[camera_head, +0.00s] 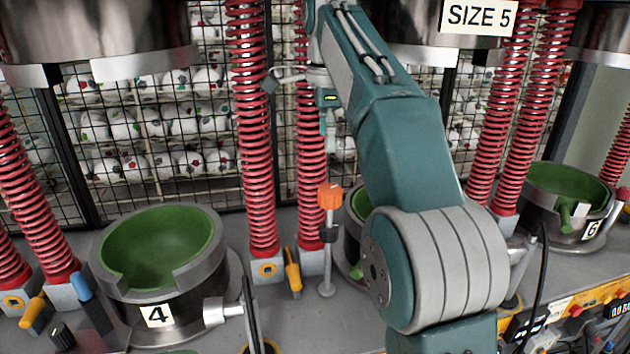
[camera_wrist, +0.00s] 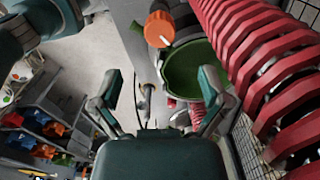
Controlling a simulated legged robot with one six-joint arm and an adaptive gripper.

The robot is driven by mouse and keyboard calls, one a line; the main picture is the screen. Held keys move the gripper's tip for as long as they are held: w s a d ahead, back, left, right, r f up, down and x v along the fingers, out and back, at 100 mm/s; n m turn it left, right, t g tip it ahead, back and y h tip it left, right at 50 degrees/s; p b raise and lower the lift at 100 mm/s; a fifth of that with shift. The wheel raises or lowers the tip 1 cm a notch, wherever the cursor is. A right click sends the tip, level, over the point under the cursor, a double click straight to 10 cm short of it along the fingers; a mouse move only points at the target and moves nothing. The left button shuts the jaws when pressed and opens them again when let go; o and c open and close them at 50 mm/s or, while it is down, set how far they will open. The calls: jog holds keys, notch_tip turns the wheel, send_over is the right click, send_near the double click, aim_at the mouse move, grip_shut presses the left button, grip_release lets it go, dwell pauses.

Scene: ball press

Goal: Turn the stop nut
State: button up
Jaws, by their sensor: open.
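I take the orange piece to be the stop nut, but no label shows. It also appears in the wrist view (camera_wrist: 159,28) near the top, beyond my fingers. My gripper (camera_wrist: 158,88) is open and empty, its two fingers spread wide apart. The orange piece is not between the fingers and is not touched. In the head view my wrist is above the post, and the finger details are hard to make out.
A green-lined press cup marked 4 (camera_head: 157,250) stands left; another green cup (camera_head: 359,205) is partly hidden behind my arm. Red springs (camera_head: 252,130) rise close behind the post. A yellow-handled lever (camera_head: 293,270) is left of it. A cup marked 6 (camera_head: 562,190) stands right.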

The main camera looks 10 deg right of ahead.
aim_at(327, 189)
jog(key=shift+w+d, duration=0.1)
jog(key=shift+d+f, duration=0.25)
jog(key=shift+f, duration=0.3)
jog(key=f, duration=0.8)
jog(key=shift+a+f, duration=0.25)
jog(key=shift+d+f, duration=0.15)
jog(key=shift+f, duration=0.45)
jog(key=c, duration=1.2)
